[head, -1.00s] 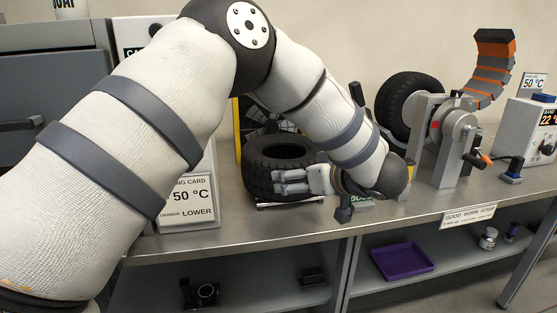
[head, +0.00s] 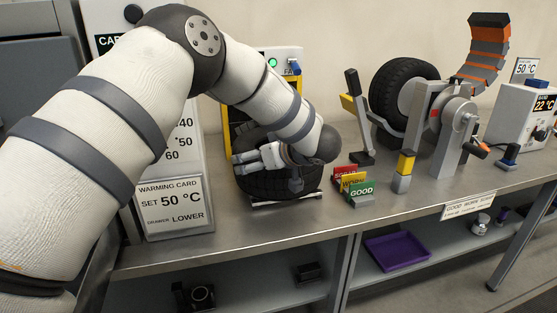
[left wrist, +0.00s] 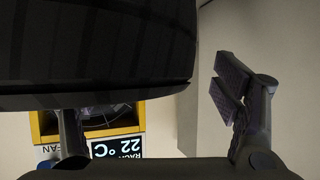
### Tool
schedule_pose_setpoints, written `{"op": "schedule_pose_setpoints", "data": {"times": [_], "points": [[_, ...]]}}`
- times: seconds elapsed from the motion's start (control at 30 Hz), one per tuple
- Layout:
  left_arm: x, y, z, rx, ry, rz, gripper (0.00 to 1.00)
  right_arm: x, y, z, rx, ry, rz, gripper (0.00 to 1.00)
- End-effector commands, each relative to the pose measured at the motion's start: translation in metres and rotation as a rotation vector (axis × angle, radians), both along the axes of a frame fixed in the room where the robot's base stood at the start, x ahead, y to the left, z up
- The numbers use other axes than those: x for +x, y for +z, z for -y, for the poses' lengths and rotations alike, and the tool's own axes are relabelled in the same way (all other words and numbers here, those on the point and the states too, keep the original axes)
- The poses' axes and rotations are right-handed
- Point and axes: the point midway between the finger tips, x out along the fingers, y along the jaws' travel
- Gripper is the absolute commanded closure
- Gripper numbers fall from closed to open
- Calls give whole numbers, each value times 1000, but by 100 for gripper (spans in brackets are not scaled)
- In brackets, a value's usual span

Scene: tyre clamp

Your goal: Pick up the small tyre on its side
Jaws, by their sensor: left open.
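The small tyre (head: 283,187) is black and lies on its side on a light plate (head: 286,200) on the metal bench, in the head view. My left gripper (head: 240,163) is open across the upper front of the tyre, and its wrist and forearm hide much of the tyre's top. I cannot tell whether the fingers touch it. In the left wrist view, one finger (left wrist: 232,92) stands clear at the right. A large dark surface fills the upper left, close to the camera; I cannot tell for sure whether it is the tyre. My right gripper is not in view.
A yellow-framed fan unit (head: 290,60) stands behind the tyre. A warming-card sign (head: 172,205) is at its left. Small cards (head: 358,188), a yellow-topped post (head: 403,172) and a clamp holding a larger upright tyre (head: 397,85) are at right. The bench front is clear.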

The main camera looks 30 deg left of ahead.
Motion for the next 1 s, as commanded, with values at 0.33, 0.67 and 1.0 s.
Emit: {"op": "schedule_pose_setpoints", "data": {"times": [0.33,0.67,1.0], "points": [[5,-9,-15,0,-1,0,30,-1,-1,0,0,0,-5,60],[5,-9,-15,-2,-1,1,100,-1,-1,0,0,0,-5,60],[7,-4,-14,-1,-1,10,100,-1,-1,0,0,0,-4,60]]}}
